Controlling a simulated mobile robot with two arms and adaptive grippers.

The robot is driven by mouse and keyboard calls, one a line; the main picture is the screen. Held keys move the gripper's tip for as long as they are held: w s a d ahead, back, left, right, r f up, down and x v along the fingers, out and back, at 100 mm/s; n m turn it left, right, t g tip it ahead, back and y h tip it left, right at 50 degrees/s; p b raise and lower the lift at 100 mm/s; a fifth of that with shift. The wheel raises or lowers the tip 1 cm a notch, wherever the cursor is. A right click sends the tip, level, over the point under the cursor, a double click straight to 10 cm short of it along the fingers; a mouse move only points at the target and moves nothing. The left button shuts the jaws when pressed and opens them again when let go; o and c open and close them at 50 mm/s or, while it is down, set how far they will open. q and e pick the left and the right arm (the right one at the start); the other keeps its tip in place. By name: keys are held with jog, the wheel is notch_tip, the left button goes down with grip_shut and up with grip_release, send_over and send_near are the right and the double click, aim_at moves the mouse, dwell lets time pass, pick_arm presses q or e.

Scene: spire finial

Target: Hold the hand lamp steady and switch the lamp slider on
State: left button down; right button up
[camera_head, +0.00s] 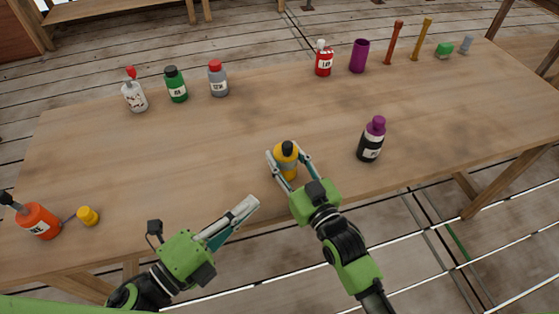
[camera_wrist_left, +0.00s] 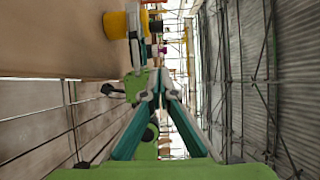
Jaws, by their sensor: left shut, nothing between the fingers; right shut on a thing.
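The hand lamp (camera_head: 287,150), yellow with a grey band, stands upright at the front of the table (camera_head: 210,150). My right gripper (camera_head: 283,166) is shut on the lamp, with a finger on each side. The lamp also shows as a yellow body at the upper left of the left wrist view (camera_wrist_left: 115,25). My left gripper (camera_head: 250,205) is shut and empty at the table's front edge, to the left of and nearer than the lamp, not touching it. Its closed fingertips also show in the left wrist view (camera_wrist_left: 159,75). I cannot make out the lamp slider.
A black bottle with a purple cap (camera_head: 371,140) stands right of the lamp. An orange container (camera_head: 39,221) and a small yellow piece (camera_head: 88,216) are at the left. Several bottles, a purple cup (camera_head: 359,56) and small items line the back. The table's middle is clear.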

aim_at(282, 149)
pick_arm(q)
jog(key=w+a+x, duration=0.2)
jog(key=x, duration=1)
jog(key=shift+w, duration=0.15)
jog(key=shift+d, duration=0.1)
jog(key=shift+w+a, duration=0.2)
jog(key=shift+w, duration=0.45)
jog(key=shift+w+a, duration=0.25)
jog(key=shift+w, duration=0.4)
jog(key=shift+s, duration=0.1)
